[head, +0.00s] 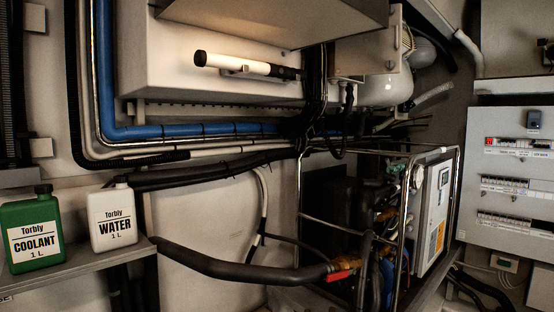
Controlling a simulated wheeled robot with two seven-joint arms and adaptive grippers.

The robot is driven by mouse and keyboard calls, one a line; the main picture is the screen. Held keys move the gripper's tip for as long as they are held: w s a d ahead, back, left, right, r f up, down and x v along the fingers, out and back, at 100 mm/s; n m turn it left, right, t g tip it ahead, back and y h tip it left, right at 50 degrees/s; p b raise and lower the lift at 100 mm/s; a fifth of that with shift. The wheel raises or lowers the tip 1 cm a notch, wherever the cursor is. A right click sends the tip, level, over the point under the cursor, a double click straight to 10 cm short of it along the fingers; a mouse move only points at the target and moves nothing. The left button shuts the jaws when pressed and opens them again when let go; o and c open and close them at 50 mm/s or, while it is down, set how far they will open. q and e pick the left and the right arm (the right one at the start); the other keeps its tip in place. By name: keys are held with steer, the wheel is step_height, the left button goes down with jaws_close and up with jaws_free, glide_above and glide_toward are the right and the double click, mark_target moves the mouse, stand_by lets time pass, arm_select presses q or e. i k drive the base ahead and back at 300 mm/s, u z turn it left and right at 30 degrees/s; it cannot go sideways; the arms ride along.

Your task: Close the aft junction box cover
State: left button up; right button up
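Neither of my grippers shows in the head view. No label marks the aft junction box, so I cannot tell for sure which box it is. A long pale box (170,62) is on the wall at the upper middle. A flat grey panel (275,18) juts out above it, cut off by the top edge; I cannot tell whether it is a raised cover. A smaller grey box (366,52) with a latch-like fitting on its face hangs to the right of it. A breaker panel (512,184) with rows of switches is at the right.
A coolant bottle (33,232) and a water bottle (114,216) stand on a shelf (85,263) at the left. A white-and-black torch (245,67) is on the long box. Blue pipe (180,131), black hoses (215,266) and a metal-framed unit (435,215) crowd the middle.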

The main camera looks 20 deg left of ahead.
mark_target(368, 54)
steer(key=i, duration=1.25)
steer(key=u, duration=0.65)
